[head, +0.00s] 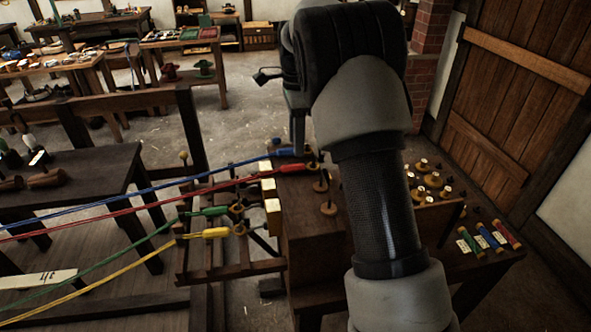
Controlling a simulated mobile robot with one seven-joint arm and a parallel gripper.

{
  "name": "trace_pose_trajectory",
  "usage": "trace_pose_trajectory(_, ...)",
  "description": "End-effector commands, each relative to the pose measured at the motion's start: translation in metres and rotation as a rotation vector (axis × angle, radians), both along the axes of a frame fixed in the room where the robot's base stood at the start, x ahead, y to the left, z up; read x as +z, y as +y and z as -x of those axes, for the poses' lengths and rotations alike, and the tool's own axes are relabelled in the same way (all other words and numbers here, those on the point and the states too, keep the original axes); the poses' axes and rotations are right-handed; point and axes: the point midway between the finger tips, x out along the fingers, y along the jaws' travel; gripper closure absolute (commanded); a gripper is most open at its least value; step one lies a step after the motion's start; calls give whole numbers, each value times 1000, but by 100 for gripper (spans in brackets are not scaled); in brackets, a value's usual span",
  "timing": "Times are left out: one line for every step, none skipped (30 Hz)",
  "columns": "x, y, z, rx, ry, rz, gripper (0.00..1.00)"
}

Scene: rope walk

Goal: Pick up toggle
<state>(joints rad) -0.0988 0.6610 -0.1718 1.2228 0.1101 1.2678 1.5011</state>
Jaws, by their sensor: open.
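No piece is clearly recognisable as the toggle. Small round wooden pieces with upright pins (328,208) stand on the block just below and right of my gripper. Several pale-topped wooden pieces (433,180) sit in a tray to the right of my arm.
Blue, red (240,183), green (210,211) and yellow (208,233) ropes stretch left from the block. Green, blue and red cylinders (505,234) lie on the bench's right. A dark table (85,170) stands left. A wooden door (530,90) is at right. Open floor lies behind.

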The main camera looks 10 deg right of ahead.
Motion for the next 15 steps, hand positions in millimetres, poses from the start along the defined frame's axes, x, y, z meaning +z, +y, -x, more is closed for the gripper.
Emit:
trace_pose_trajectory(-10,0,1,0,2,0,58)
trace_pose_trajectory(-14,0,1,0,3,0,58)
trace_pose_trajectory(-19,0,0,0,2,0,58)
trace_pose_trajectory(-23,0,0,0,0,0,58)
trace_pose_trajectory(-25,0,0,0,0,0,58)
trace_pose_trajectory(-28,0,0,1,0,0,58)
trace_pose_trajectory(-30,0,0,1,0,0,58)
trace_pose_trajectory(-31,0,0,1,0,0,58)
trace_pose_trajectory(-33,0,0,1,0,0,58)
trace_pose_trajectory(-35,0,-1,0,0,0,58)
trace_pose_trajectory(-38,0,-1,0,1,0,58)
trace_pose_trajectory(-43,0,-2,0,2,0,58)
trace_pose_trajectory(-47,0,-3,0,3,0,58)
trace_pose_trajectory(-52,0,-5,0,2,0,58)
trace_pose_trajectory(-59,0,-6,0,3,0,58)
